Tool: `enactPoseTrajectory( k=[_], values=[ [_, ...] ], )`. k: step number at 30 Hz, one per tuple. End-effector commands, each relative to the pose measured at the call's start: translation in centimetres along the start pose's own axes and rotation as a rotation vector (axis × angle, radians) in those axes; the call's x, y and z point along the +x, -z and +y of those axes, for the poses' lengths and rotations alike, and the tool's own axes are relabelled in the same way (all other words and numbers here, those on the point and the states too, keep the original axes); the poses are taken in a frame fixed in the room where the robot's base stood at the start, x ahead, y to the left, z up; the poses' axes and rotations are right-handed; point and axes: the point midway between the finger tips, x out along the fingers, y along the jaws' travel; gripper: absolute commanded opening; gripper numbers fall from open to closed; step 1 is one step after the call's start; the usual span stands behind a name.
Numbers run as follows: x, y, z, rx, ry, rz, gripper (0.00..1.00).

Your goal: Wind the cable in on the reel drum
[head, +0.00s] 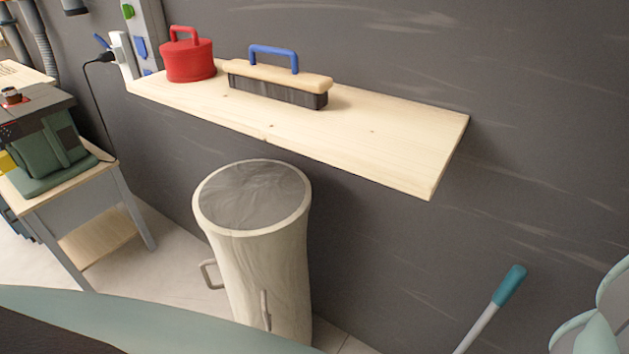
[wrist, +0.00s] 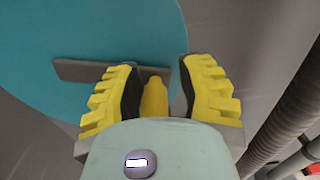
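In the wrist view a large teal disc (wrist: 120,30), which looks like the side of the reel drum, fills the upper left. A flat grey crank bar (wrist: 80,70) crosses it, with a yellow knob (wrist: 154,98) at its right end. My gripper (wrist: 158,78) has its two yellow, black-padded fingers on either side of the knob. The left finger is close to the knob, and a gap shows on the right, so it looks open. The reel's cable is not seen in the wrist view. The head view does not clearly show the reel or my gripper.
In the head view a wooden shelf (head: 390,140) carries a red lidded pot (head: 188,62) and a brush (head: 275,92). A pale bin (head: 265,265) stands below. A black cable (head: 97,115) hangs near a green machine (head: 50,150). A ribbed hose (wrist: 285,115) is at the wrist view's right.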

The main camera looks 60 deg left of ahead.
Motion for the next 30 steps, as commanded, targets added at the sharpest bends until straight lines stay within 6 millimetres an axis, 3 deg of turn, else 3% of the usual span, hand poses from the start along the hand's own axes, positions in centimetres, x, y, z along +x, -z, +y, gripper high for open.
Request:
enactPoseTrajectory(
  k=[6,16,23,24,30],
  values=[
    [0.0,-0.4,-0.1,0.001,0.001,0.000,0.37],
    [0.0,-4.8,-0.3,0.001,0.002,0.000,0.37],
    [0.0,-4.6,-0.3,0.000,0.000,0.000,0.37],
    [0.0,-4.6,-0.3,0.000,0.000,0.000,0.44],
    [0.0,-4.6,-0.3,0.001,0.000,0.000,0.65]
  ],
)
